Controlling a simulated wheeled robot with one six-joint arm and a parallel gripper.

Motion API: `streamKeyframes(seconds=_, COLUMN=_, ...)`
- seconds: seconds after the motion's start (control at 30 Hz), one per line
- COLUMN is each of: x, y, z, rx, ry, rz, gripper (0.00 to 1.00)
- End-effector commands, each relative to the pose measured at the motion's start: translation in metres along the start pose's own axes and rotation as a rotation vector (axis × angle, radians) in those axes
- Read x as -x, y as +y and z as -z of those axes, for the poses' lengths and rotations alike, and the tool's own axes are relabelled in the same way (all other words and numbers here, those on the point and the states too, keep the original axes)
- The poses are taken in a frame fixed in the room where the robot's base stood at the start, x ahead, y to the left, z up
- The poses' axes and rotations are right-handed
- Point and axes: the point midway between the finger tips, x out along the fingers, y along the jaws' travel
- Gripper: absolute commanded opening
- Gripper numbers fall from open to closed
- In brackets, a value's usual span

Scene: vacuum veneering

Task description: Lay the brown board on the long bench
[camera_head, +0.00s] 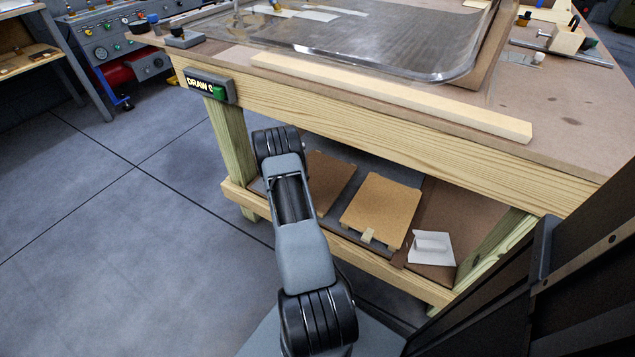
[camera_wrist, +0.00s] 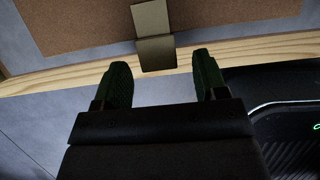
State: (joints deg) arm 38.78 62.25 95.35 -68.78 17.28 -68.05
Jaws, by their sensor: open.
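Two brown boards lie on the low shelf in the head view. The middle one (camera_head: 382,205) has a pale tab (camera_head: 368,236) at its front edge; the left one (camera_head: 328,178) is partly hidden behind my arm. In the wrist view a brown board (camera_wrist: 90,22) with a tan tab (camera_wrist: 154,38) fills the top; I cannot tell which of the two it is. My gripper (camera_wrist: 164,75) is open and empty, its fingers either side of the tab's line, with the tab ahead of the tips. It is hidden in the head view. The long bench (camera_head: 560,155) stands above the shelf.
A clear sheet over a dark panel (camera_head: 390,45) covers much of the bench top, with a pale strip (camera_head: 400,95) along its front. A wooden rail (camera_wrist: 240,52) edges the shelf. A white card (camera_head: 432,247) lies right of the boards. The floor at left is clear.

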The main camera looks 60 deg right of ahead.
Motion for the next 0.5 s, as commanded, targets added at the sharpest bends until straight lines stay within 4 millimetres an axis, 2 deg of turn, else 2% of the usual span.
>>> streamKeyframes(seconds=0.17, x=0.0007, y=0.0, z=-0.0003, rx=0.0, ry=0.0, rz=0.0, gripper=0.64)
streamKeyframes(seconds=0.5, x=0.0009, y=-0.0001, z=-0.0002, rx=0.0, ry=0.0, rz=0.0, gripper=0.32)
